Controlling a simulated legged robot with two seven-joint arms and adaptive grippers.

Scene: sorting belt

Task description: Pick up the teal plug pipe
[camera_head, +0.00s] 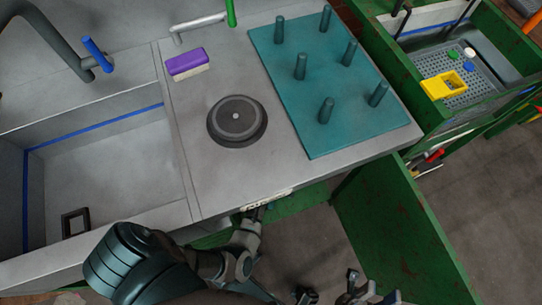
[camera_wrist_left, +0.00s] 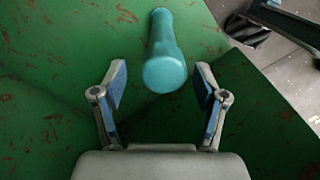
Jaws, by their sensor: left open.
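The teal plug pipe (camera_wrist_left: 165,52) shows in the left wrist view against a scratched green surface, its round end towards the camera. My left gripper (camera_wrist_left: 160,85) is open, with one finger on each side of the pipe's near end and a gap to both. The pipe is not identifiable in the head view, where my left arm reaches under the counter's front edge and its fingers are hidden. My right gripper (camera_head: 370,286) is open and empty at the bottom of the head view, over the floor.
A teal board with upright pegs (camera_head: 335,85) lies on the grey counter (camera_head: 190,120). A round dark drain cover (camera_head: 237,120), a purple sponge (camera_head: 186,63) and a sink (camera_head: 110,175) are beside it. An open green cabinet door (camera_head: 395,225) stands right of my arms.

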